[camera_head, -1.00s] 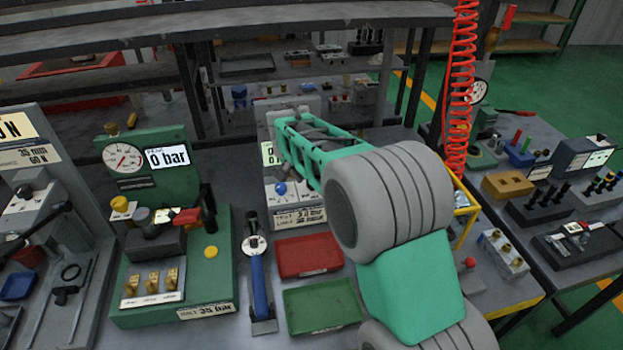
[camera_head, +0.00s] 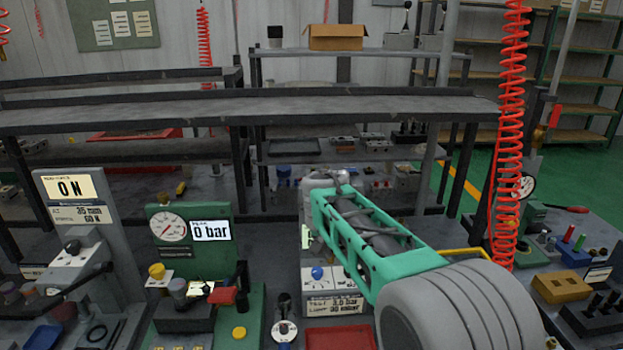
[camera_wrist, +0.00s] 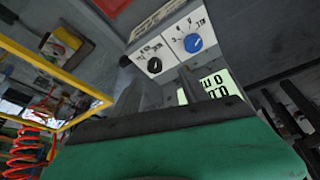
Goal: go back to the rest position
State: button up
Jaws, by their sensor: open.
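My gripper (camera_wrist: 158,88) shows in the wrist view as two dark grey fingers standing apart, with nothing seen between them. It points at a grey test unit (camera_wrist: 165,45) with a blue knob (camera_wrist: 193,43), a black knob (camera_wrist: 154,66) and a lit green display (camera_wrist: 210,88). In the head view my green and grey arm reaches over the bench in front of this unit (camera_head: 333,305). The fingers cannot be made out there.
Left of my arm stand a green gauge panel (camera_head: 188,228) reading 0 bar and a grey press unit (camera_head: 75,215) showing ON. A red tray (camera_head: 340,338) lies below. A red coiled hose (camera_head: 510,130) hangs at right, near a yellow frame (camera_wrist: 60,75). Shelving (camera_head: 250,110) stands behind.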

jog(key=s+f+n+g, duration=0.1)
jog(key=s+f, duration=0.2)
jog(key=s, duration=0.1)
jog(key=s+a+f+n+g, duration=0.1)
jog(key=s+f+n, duration=0.1)
jog(key=s+f, duration=0.2)
jog(key=s+a+f+n+g+y, duration=0.1)
jog(key=s+f+n, duration=0.1)
jog(key=s, duration=0.3)
jog(key=shift+s+f, duration=0.2)
jog(key=shift+f, duration=0.7)
jog(key=s+d+y, duration=0.1)
jog(key=s+d, duration=0.1)
jog(key=s, duration=1.2)
notch_tip(320, 180, up, 6)
jog(key=w+d+t, duration=0.1)
jog(key=d+t, duration=0.1)
jog(key=d, duration=0.1)
jog(key=shift+w+r, duration=0.15)
